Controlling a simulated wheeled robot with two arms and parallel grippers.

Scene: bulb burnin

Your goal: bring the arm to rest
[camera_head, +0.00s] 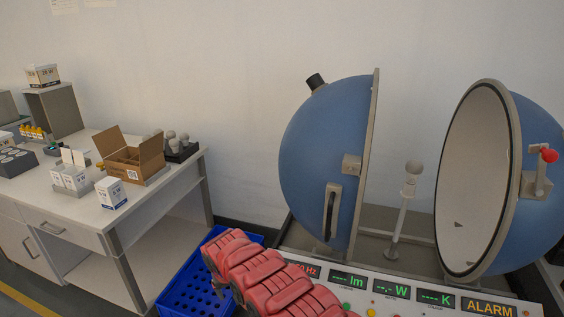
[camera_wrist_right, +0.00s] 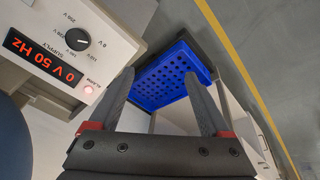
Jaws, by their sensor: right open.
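My right gripper (camera_wrist_right: 158,103) is open in the right wrist view, with nothing between its two grey fingers. It hangs above the blue crate (camera_wrist_right: 165,78), beside the control panel (camera_wrist_right: 85,30). In the head view my red arm covers part of the blue crate (camera_head: 190,283) and the left end of the panel (camera_head: 350,298); the gripper itself does not show there. My left gripper is in neither view.
The blue sphere (camera_head: 325,150) stands open with a white bulb (camera_head: 411,180) on a post between its halves. A white table (camera_head: 140,200) at left carries a cardboard box (camera_head: 135,155), small cartons (camera_head: 111,193) and a dark holder with bulbs (camera_head: 180,150). Floor (camera_wrist_right: 280,60) is clear beyond the crate.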

